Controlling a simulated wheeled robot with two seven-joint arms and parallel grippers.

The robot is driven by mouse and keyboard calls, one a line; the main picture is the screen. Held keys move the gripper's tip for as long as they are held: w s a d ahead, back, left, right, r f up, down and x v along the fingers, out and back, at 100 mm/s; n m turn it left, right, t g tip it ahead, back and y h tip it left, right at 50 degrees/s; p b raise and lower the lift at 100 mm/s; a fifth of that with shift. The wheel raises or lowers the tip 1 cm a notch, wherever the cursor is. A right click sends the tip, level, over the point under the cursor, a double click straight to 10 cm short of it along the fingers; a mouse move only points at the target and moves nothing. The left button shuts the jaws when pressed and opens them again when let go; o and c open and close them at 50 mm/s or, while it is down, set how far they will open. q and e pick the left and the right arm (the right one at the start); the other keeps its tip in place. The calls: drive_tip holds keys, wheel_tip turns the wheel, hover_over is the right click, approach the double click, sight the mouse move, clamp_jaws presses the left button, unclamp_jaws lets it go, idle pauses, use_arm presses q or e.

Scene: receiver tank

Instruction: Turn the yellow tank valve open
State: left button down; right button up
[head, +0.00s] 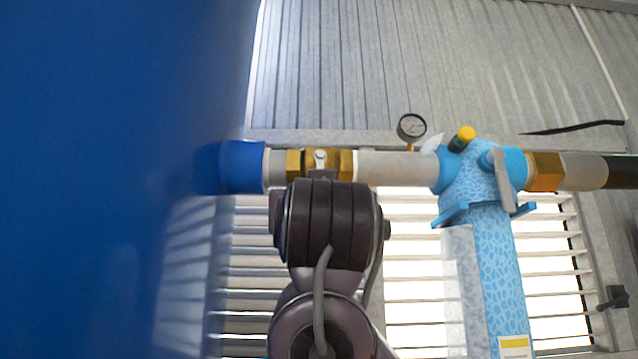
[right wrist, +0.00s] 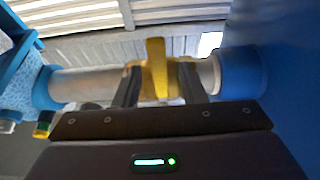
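The yellow valve handle (right wrist: 156,66) stands upright on a brass valve body in the pipe in the right wrist view. In the head view the brass valve body (head: 345,163) shows between the blue tank fitting and a grey pipe, and my arm hides the handle. My right gripper (right wrist: 160,88) is open, with one dark finger on each side of the handle. A gap seems to remain between the fingers and the handle; contact cannot be made out. My left gripper is not in view.
A large blue tank (head: 110,180) fills the left of the head view. A pressure gauge (head: 411,127) stands on the pipe. A light-blue filter housing (head: 480,220) with a grey lever (head: 502,180) is to the right. Louvred windows (head: 420,270) are behind.

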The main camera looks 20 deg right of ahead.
drive_tip(key=shift+p+x, duration=0.4)
drive_tip(key=shift+x, duration=0.6)
drive_tip(key=shift+f, duration=0.1)
drive_tip(key=shift+s+a, duration=0.1)
clamp_jaws()
